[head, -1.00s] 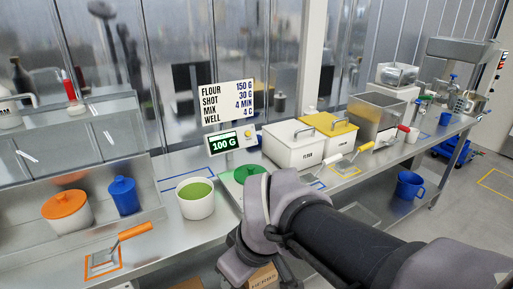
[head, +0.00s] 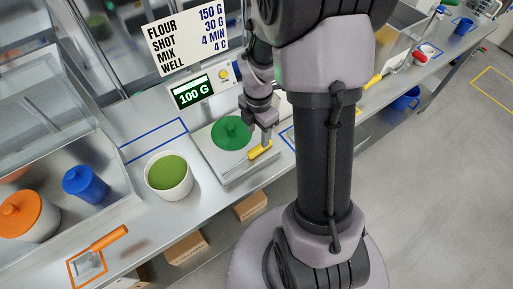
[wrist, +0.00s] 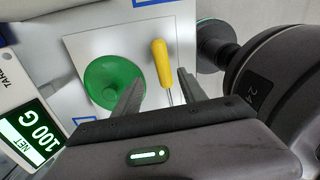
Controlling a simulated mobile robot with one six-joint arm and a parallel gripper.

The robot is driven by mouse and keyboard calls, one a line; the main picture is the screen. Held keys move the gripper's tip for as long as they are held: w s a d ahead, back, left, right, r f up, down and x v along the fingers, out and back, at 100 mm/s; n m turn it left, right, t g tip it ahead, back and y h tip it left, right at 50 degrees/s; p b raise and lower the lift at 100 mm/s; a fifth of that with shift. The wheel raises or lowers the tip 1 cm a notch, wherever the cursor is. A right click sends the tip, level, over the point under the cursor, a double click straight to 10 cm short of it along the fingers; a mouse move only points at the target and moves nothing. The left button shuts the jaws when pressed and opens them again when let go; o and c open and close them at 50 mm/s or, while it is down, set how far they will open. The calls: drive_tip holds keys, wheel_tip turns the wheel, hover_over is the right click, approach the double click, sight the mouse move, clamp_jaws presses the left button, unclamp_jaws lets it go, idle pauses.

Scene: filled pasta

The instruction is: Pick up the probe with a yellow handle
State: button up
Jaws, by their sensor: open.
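The probe with a yellow handle (head: 260,150) lies on the scale's pale plate, beside a green lidded pot. In the wrist view its yellow handle (wrist: 161,64) shows, with a thin metal shaft running down between my fingers. My gripper (head: 264,136) is over the probe at the scale. In the wrist view my gripper (wrist: 160,88) is open, with one finger on each side of the probe and a gap to each. The green pot (wrist: 113,84) is just left of the left finger. The lower end of the shaft is hidden behind my gripper body.
The scale plate (head: 207,148) also holds the green pot (head: 231,132). A white tub of green filling (head: 168,175) stands to its left. A display reading 100 G (head: 192,91) is behind. An orange-handled scraper (head: 104,243) lies at the front left.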

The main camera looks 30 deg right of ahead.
sight(258, 147)
drive_tip(key=f, duration=0.2)
drive_tip(key=f+b, duration=0.2)
drive_tip(key=f, duration=0.1)
drive_tip(key=shift+s+a+f, duration=0.2)
drive_tip(key=shift+s+f, duration=0.15)
drive_tip(key=shift+f, duration=0.25)
drive_tip(key=shift+r, duration=0.1)
clamp_jaws()
